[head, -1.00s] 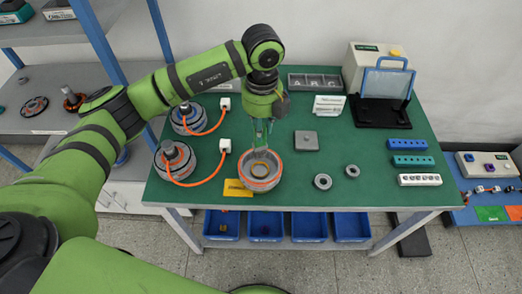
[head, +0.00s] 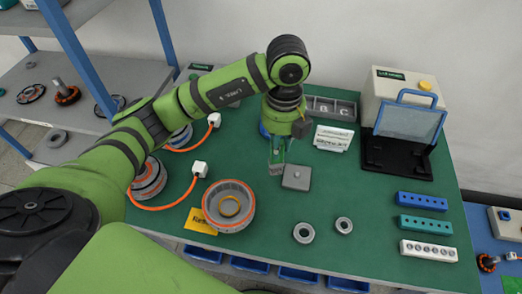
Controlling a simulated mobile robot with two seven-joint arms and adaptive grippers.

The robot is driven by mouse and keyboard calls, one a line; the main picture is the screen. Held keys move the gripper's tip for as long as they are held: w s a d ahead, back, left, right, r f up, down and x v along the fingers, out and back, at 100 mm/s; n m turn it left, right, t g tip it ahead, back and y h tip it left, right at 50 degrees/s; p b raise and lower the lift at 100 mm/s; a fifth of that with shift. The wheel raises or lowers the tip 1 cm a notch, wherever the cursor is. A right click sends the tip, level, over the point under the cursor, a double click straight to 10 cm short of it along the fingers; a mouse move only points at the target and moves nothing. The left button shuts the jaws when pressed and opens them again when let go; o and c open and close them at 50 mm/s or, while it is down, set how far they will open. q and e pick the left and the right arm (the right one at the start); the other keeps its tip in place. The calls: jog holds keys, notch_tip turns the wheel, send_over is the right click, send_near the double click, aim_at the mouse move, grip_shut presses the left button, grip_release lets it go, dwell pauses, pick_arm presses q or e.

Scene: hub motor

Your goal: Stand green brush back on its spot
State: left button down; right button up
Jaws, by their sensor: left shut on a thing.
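My left gripper (head: 277,168) reaches down over the middle of the green table, just left of a flat grey plate with a small knob (head: 297,177). It is shut on a small, slim green thing, taken to be the green brush; the fingers hide most of it, so its outline and tilt are hard to tell. I cannot tell whether its lower end touches the table. No marked spot for it can be made out clearly. My right gripper is not in view.
A round housing with an orange rim (head: 229,206) stands beside a yellow card (head: 201,222). Two grey rings (head: 303,233) lie right of it. Blue, teal and white hole blocks (head: 425,226) stand at the right.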

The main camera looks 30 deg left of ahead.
pick_arm(q)
jog(key=w+a+f+p, duration=0.2)
jog(key=a+f, duration=0.5)
jog(key=f, duration=0.2)
jog(key=shift+w, duration=0.25)
jog(key=c, duration=1.1)
grip_release()
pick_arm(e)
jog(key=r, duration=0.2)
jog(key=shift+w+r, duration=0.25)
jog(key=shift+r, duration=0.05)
pick_arm(q)
jog(key=shift+r+p, duration=0.15)
jog(key=shift+p, duration=0.15)
jog(key=shift+r+b, duration=1.15)
jog(key=shift+r, duration=4.95)
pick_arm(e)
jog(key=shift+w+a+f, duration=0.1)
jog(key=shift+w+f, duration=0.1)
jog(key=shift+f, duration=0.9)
